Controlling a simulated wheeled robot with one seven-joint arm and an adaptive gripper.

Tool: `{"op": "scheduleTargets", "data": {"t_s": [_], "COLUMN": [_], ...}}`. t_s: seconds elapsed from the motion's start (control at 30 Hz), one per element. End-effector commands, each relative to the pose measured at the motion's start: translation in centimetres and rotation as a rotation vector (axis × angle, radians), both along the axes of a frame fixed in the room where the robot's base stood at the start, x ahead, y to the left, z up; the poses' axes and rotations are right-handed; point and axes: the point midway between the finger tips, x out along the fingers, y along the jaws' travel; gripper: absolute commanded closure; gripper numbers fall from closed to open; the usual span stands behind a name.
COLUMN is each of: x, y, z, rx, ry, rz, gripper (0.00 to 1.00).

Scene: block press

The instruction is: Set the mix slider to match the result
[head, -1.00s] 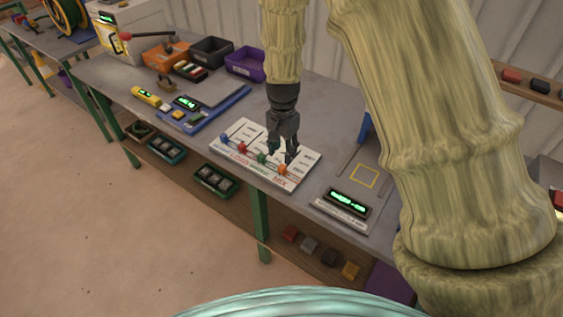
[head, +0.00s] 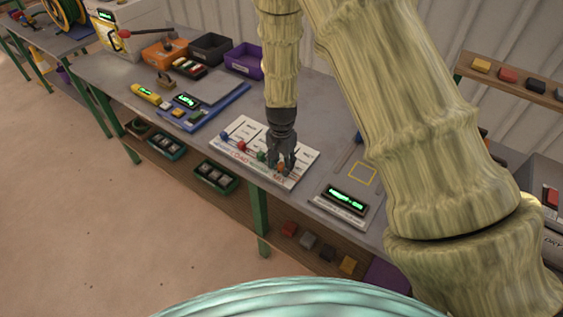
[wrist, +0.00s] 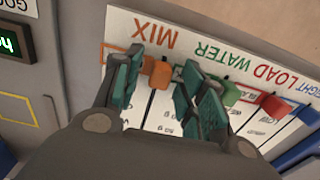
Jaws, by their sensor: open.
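The white slider panel (head: 243,133) lies on the grey bench. In the wrist view its MIX label (wrist: 155,32) appears upside down above an orange slider knob (wrist: 160,74). My gripper (wrist: 152,82) is open, with one finger on each side of the orange knob. I cannot tell whether either finger touches it. In the head view my gripper (head: 281,166) is low over the panel's right end and mostly hides the knob. A small dark display with green text (head: 347,198) stands to the right; its text is too small to read.
Green WATER (wrist: 230,92), red LOAD (wrist: 272,106) and blue WEIGHT (wrist: 308,117) knobs stand beside the orange one, the green close to a finger. A yellow outlined square (head: 362,173) lies on the bench. Bins (head: 211,50) stand at the back.

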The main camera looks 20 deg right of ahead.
Motion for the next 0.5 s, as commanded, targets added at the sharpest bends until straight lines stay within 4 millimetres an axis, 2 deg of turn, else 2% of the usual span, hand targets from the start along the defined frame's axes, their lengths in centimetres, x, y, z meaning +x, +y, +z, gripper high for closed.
{"op": "scheduleTargets", "data": {"t_s": [0.13,0.3,0.37,0.5], "x": [0.01,0.01,0.01,0.00], "y": [-0.01,-0.01,-0.01,-0.02], "z": [0.00,0.00,0.01,0.01], "rx": [0.000,0.000,0.000,0.000], "ry": [0.000,0.000,0.000,0.000], "rz": [0.000,0.000,0.000,0.000], "gripper": [0.61,0.92,1.00,1.00]}}
